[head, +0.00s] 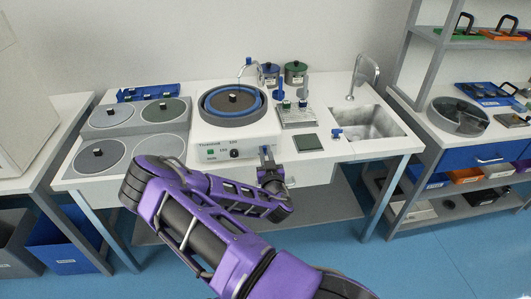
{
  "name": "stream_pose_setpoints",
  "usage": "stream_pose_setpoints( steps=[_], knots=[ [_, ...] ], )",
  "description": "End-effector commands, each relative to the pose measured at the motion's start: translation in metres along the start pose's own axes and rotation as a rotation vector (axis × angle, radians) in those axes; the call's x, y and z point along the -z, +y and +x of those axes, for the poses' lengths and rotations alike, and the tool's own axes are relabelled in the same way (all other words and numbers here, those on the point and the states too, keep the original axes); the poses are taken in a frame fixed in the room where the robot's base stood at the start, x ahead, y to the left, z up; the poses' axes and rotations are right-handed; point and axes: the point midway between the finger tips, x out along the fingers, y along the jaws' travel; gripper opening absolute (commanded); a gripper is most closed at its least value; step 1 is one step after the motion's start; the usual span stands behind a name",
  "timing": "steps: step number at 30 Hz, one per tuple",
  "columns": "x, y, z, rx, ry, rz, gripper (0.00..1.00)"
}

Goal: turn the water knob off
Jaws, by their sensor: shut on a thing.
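The white grinding machine (250,143) stands in the middle of the table, with a round blue-rimmed bowl on top. Its front panel has a green button (211,152) and a black knob (234,153). My gripper (266,153) is at the right end of this panel, with its fingers shut on the water knob. The fingers hide most or all of the knob, so its turned position cannot be told. A curved spout (243,66) rises behind the bowl; whether water flows from it is too small to see.
A sink (370,124) with a tall tap (367,75) and a small blue-handled item at its left edge is on the right. Several round plates lie left of the machine. Small bottles and a dark green pad (306,142) sit close to the right of my gripper.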

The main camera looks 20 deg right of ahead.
Motion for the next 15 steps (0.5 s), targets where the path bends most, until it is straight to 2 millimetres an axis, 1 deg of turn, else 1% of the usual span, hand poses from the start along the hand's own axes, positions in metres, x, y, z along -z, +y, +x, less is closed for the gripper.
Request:
stream_pose_setpoints(
  steps=[8,15],
  knots=[
    [-0.0019,-0.0016,0.0,0.001,0.0,-0.103,0.0],
    [-0.0031,-0.0038,0.0,0.0,0.001,-0.297,0.0]
  ],
)
